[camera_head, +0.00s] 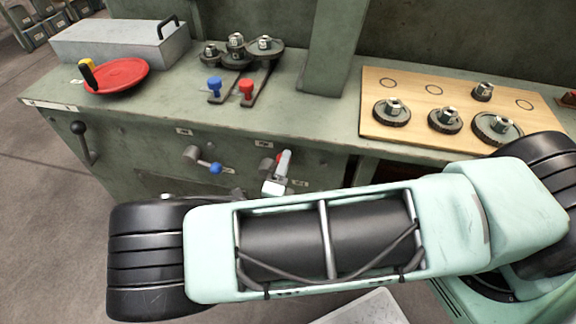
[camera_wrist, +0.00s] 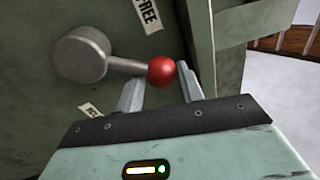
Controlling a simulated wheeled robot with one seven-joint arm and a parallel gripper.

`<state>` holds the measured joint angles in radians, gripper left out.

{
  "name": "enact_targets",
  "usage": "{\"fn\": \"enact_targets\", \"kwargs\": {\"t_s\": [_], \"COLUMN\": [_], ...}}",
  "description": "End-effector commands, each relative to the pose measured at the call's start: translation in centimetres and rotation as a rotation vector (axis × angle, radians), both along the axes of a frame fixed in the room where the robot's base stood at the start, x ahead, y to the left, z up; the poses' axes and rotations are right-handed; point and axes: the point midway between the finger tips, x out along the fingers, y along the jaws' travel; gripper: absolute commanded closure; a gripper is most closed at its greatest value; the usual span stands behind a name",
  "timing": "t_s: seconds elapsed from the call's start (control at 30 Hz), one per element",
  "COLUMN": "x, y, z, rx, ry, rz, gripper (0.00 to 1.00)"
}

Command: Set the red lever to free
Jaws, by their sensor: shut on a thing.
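The red lever has a grey round hub (camera_wrist: 80,55), a grey rod and a red ball knob (camera_wrist: 161,71). In the wrist view its rod points right, with the knob between the two fingers of my gripper (camera_wrist: 160,76), which is shut on it. A FREE label (camera_wrist: 147,13) is above the knob; a second label (camera_wrist: 88,110), not clearly readable, is below the hub. The rod points between the two labels. In the head view my gripper (camera_head: 282,168) is at the bench front, fingers hiding most of the red knob (camera_head: 278,158).
A blue-knobbed lever (camera_head: 215,168) is left of the red one on the same panel, and a black-knobbed lever (camera_head: 80,128) farther left. On the bench are a red disc (camera_head: 118,75), small blue (camera_head: 214,84) and red (camera_head: 246,87) knobs, and a wooden board (camera_head: 410,82) with geared parts.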

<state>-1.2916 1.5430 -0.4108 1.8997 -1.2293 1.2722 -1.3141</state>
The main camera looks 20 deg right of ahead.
Motion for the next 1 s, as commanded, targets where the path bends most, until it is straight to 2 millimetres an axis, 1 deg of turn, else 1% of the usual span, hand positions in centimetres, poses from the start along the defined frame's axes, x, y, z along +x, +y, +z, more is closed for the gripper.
{"fn": "enact_targets", "kwargs": {"t_s": [0.03, 0.2, 0.8, 0.83, 0.87, 0.9, 1.0], "x": [0.43, 0.63, 0.78, 0.79, 0.78, 0.78, 0.74], "y": [0.54, 0.82, 1.07, 1.08, 1.09, 1.09, 1.07], "z": [0.35, 0.51, 0.65, 0.65, 0.65, 0.64, 0.57], "rx": [-0.010, -0.057, -0.086, -0.086, -0.086, -0.085, -0.085], "ry": [0.006, 0.043, 0.063, 0.063, 0.063, 0.064, 0.065], "rz": [0.011, 0.010, 0.012, 0.013, 0.013, 0.013, 0.013], "gripper": [1.00, 1.00, 1.00, 0.56, 0.48, 0.42, 0.42]}}
